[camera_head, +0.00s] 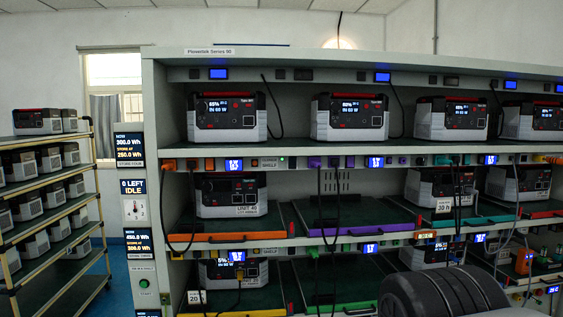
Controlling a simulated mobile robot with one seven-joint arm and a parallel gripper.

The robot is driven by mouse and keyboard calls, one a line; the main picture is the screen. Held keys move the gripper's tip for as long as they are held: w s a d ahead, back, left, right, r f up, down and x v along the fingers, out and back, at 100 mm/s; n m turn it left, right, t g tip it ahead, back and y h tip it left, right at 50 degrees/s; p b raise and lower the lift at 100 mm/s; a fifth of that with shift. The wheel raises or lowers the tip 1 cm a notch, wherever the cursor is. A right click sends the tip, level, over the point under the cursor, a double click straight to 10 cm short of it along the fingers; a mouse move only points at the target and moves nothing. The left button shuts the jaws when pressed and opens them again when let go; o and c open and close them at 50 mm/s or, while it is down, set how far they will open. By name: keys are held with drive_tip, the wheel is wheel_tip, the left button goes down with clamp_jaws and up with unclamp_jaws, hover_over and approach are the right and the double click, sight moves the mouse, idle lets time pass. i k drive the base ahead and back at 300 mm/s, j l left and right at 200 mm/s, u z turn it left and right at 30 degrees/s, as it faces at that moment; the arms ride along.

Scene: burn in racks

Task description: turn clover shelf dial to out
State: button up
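A white panel with a small round dial (136,209) is on the rack's left post, below a display reading "0 LEFT IDLE". The dial's markings are too small to read, and I cannot tell whether it belongs to the clover shelf. Small shelf labels are on the rack's edges, one under the top shelf (268,162) and one under the middle shelf (269,251); their first words are not clearly legible. My gripper is not in view. A dark rounded part at the lower right looks like my own arm and hides part of the lower rack.
The rack holds several power stations (227,117) on its shelves, with hanging cables (320,205) and coloured tray fronts (226,237). A green button (143,283) is low on the left post. A second rack (58,190) stands at the left, with a gap between them.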

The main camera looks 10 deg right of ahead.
sight(420, 161)
drive_tip(key=z, duration=0.95)
drive_tip(key=i+j+u, duration=0.1)
drive_tip(key=i, duration=0.35)
drive_tip(key=i+j+u, duration=0.1)
drive_tip(key=i, duration=0.3)
drive_tip(key=i+l+u, duration=0.1)
drive_tip(key=i, duration=0.15)
drive_tip(key=j, duration=0.2)
drive_tip(key=i, duration=0.05)
